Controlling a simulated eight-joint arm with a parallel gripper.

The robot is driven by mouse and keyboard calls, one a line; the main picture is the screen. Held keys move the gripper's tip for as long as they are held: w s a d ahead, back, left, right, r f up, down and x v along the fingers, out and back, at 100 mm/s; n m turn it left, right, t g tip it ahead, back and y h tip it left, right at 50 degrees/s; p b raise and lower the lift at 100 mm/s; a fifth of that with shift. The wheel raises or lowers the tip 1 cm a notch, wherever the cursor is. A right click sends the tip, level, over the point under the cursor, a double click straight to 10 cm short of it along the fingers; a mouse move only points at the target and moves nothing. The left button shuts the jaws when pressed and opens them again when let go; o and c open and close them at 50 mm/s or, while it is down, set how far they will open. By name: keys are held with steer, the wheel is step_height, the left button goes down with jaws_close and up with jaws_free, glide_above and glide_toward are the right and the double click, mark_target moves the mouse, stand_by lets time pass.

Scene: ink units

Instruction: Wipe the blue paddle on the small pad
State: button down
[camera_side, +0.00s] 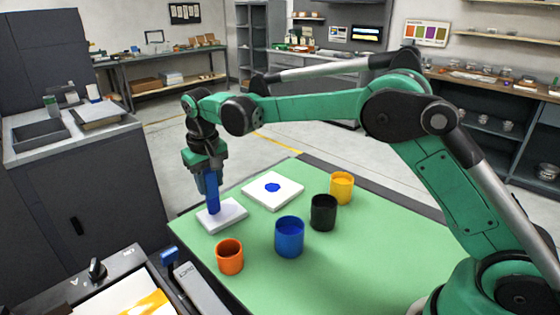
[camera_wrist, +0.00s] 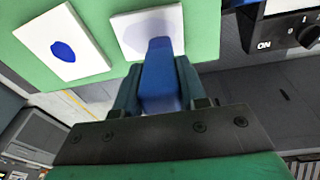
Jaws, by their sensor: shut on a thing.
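My gripper (camera_side: 208,182) is shut on the blue paddle (camera_side: 213,196), which hangs upright below it. In the wrist view my gripper (camera_wrist: 158,82) has the paddle (camera_wrist: 160,75) between its fingers. The paddle's lower end is at the small pad (camera_side: 232,212), a white block at the left of the green table; I cannot tell whether they touch. In the wrist view the small pad (camera_wrist: 127,25) shows a faint bluish-grey patch, partly behind the paddle. A larger white pad (camera_side: 262,198) with a dark blue blot (camera_side: 272,187) lies to the right; it also shows in the wrist view (camera_wrist: 82,68).
An orange cup (camera_side: 229,257), a blue cup (camera_side: 289,237), a black cup (camera_side: 323,213) and a yellow cup (camera_side: 341,188) stand on the green table (camera_side: 370,250). A dark control box (camera_side: 100,270) with a knob stands at the lower left. The table's right part is clear.

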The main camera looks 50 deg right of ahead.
steer(key=shift+s+d+f, duration=0.1)
steer(key=shift+s+d, duration=0.05)
steer(key=shift+d, duration=1.05)
steer(key=shift+s+d+f, duration=0.1)
steer(key=shift+d, duration=1.05)
step_height(320, 180, up, 6)
stand_by(1.8)
